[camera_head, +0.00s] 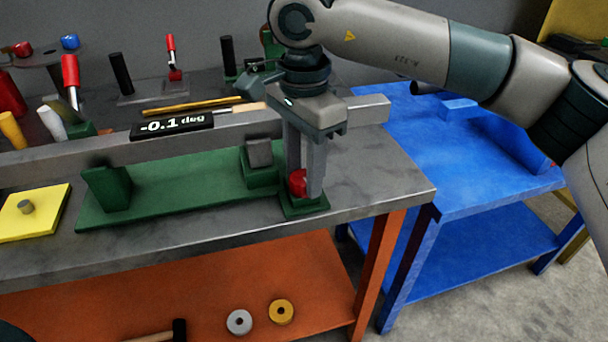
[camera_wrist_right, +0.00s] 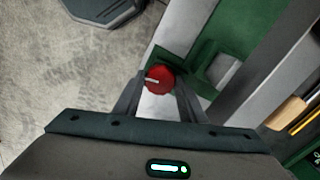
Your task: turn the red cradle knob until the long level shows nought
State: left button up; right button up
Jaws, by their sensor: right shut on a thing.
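The red cradle knob (camera_head: 297,182) sits low at the right end of the green cradle (camera_head: 160,192) on the grey workbench. My right gripper (camera_head: 304,190) points straight down, with its fingers on either side of the knob, and is shut on it. In the right wrist view the red knob (camera_wrist_right: 159,79) with a pale mark shows between the fingertips. The long level (camera_head: 240,121) is a grey bar lying behind the cradle, and its black display (camera_head: 172,126) reads -0.1 deg. My left gripper is not in view.
A yellow block (camera_head: 34,212) with a small peg lies at the left. Red-handled clamps (camera_head: 70,72) and black posts stand at the back left. A blue table (camera_head: 470,160) adjoins on the right. Two rings (camera_head: 281,311) lie on the orange shelf below.

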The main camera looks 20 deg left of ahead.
aim_at(304, 177)
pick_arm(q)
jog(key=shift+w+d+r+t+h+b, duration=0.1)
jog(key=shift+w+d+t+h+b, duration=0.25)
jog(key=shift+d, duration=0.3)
pick_arm(e)
jog(key=n, duration=0.4)
jog(key=o, duration=1.1)
jog(key=shift+c, duration=0.2)
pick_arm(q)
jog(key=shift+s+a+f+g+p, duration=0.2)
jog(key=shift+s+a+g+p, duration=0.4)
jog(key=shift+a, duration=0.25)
pick_arm(e)
notch_tip(304, 177, up, 18)
jog(key=shift+f, duration=0.25)
